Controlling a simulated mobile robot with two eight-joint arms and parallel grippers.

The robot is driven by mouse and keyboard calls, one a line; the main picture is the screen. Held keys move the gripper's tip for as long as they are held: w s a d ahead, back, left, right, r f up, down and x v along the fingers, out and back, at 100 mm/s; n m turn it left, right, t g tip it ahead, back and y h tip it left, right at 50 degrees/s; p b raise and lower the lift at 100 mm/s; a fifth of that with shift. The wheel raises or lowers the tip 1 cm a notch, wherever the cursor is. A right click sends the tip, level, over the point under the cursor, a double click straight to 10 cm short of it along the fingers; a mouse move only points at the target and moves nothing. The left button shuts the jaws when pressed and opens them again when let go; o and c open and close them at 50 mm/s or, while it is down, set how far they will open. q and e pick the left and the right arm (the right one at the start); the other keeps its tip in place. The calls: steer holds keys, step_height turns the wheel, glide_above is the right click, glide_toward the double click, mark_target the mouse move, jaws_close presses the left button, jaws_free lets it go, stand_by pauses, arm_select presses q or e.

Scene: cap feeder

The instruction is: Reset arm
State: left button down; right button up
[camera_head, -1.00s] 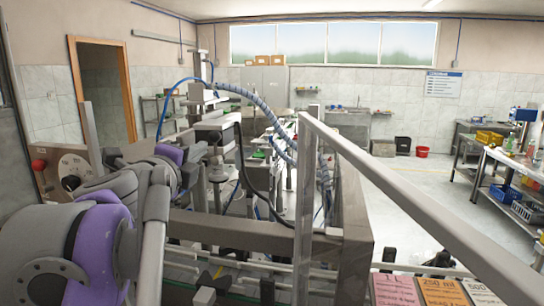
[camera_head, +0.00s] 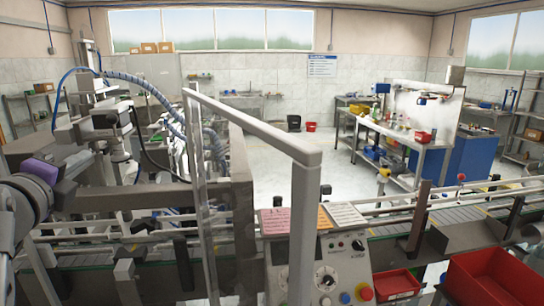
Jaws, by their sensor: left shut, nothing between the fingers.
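My left arm comes in at the left edge, with a grey link and a purple joint band showing. My left gripper (camera_head: 84,160) is small and dark against the machine behind the frame rail, just beyond the purple band. It is shut, and I see nothing held in it. Its fingertips are hard to make out among the grey machine parts. My right arm and right gripper are out of view.
The cap feeder machine (camera_head: 105,122) stands close at the left. A clear guard panel with a metal frame (camera_head: 255,128) rises in front. A control box (camera_head: 318,262) stands front centre, with a red bin (camera_head: 492,278) to its right. A conveyor (camera_head: 455,212) crosses the right side.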

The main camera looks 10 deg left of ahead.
arm_select(q)
steer(key=d+f+m+g+h, duration=0.35)
steer(key=d+f+m, duration=0.55)
steer(key=f+m, duration=0.55)
steer(key=d+f+m+g+h, duration=0.3)
steer(key=d+f+m+h, duration=0.2)
steer(key=d+f+m, duration=0.7)
steer(key=s+f+m+g+y, duration=0.1)
steer(key=s+f+m, duration=0.5)
steer(key=f+m, duration=0.6)
steer(key=s+f+m+g+y, duration=0.2)
steer(key=s+f+m+g, duration=0.2)
steer(key=f+m, duration=0.7)
steer(key=shift+s+f+m, duration=0.35)
steer(key=shift+s+m, duration=0.55)
steer(key=shift+m, duration=0.35)
